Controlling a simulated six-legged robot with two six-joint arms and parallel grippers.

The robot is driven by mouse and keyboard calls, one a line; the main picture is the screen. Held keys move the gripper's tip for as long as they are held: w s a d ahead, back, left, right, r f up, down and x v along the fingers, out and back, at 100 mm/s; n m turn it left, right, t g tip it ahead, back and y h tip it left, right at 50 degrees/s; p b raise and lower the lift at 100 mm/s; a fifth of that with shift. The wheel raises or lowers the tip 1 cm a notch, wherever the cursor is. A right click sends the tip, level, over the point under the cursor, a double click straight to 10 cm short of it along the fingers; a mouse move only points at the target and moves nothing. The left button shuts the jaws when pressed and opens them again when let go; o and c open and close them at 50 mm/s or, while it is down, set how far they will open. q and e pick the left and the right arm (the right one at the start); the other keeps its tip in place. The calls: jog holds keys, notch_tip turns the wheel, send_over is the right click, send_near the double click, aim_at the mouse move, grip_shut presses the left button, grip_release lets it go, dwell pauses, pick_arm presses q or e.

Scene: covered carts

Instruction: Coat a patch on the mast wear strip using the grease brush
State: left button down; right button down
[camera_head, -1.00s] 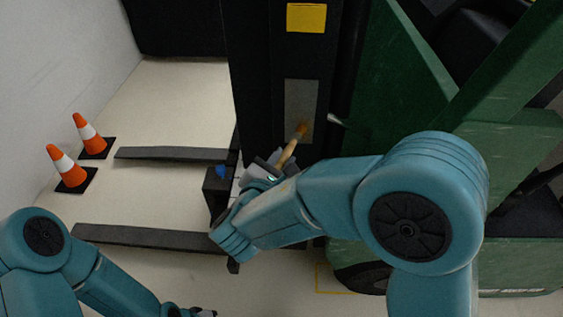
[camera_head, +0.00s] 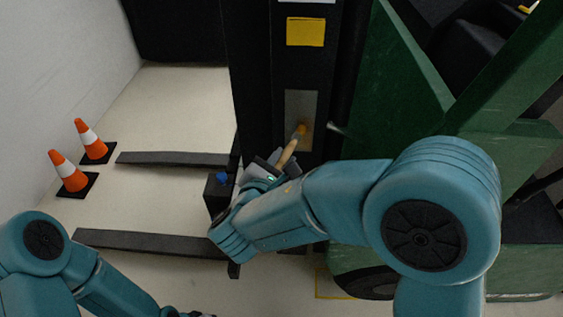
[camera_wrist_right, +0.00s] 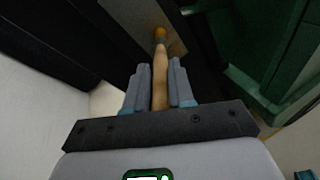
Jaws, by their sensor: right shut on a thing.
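The mast wear strip (camera_head: 303,106) is a grey upright panel on the dark mast, below a yellow label. It also shows at the top of the right wrist view (camera_wrist_right: 128,22). My right gripper (camera_head: 277,172) is shut on the wooden handle of the grease brush (camera_head: 288,152). In the right wrist view the brush (camera_wrist_right: 160,80) stands between the fingers (camera_wrist_right: 160,88), its orange-yellow tip pointing at the strip. The tip overlaps the strip's lower part; I cannot tell whether it touches. My left gripper (camera_head: 200,314) is barely visible at the bottom edge, so its jaws cannot be judged.
Two dark forks (camera_head: 150,242) reach left from the mast. Two orange cones (camera_head: 70,172) stand by the left wall. The green truck body (camera_head: 400,90) fills the right. Floor between the forks is clear.

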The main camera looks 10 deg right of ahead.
jog(key=shift+r, duration=0.35)
jog(key=shift+r+p, duration=1)
jog(key=shift+r, duration=0.6)
jog(key=shift+r+p, duration=0.95)
jog(key=shift+r, duration=0.6)
jog(key=shift+r+p, duration=1.05)
jog(key=shift+r, duration=0.6)
jog(key=shift+a+f, duration=0.1)
